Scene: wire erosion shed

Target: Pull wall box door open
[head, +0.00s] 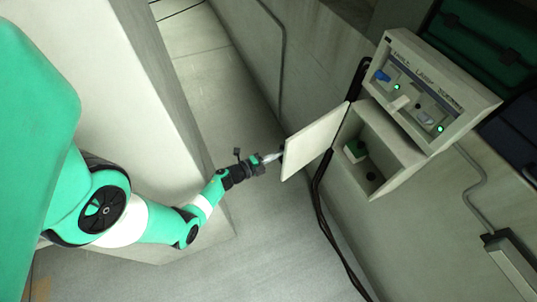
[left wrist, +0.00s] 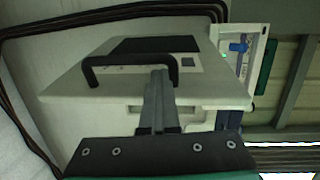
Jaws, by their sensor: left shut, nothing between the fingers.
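The wall box (head: 408,152) hangs on the wall under a control panel. Its pale door (head: 316,141) stands swung open to the left, and the inside shows. My left gripper (head: 278,156) is at the door's outer face by its free edge, shut and empty. In the left wrist view the door (left wrist: 75,90) has a black bar handle (left wrist: 110,62). The shut fingers of my left gripper (left wrist: 158,74) overlap the handle's right part; I cannot tell if they touch it. My right gripper is out of view.
The control panel (head: 420,92) has switches and green lights. A green and white part (head: 355,150) sits inside the box. Black cables (head: 325,215) run down the wall behind the door. A pale block (head: 125,90) stands left; the floor between is clear.

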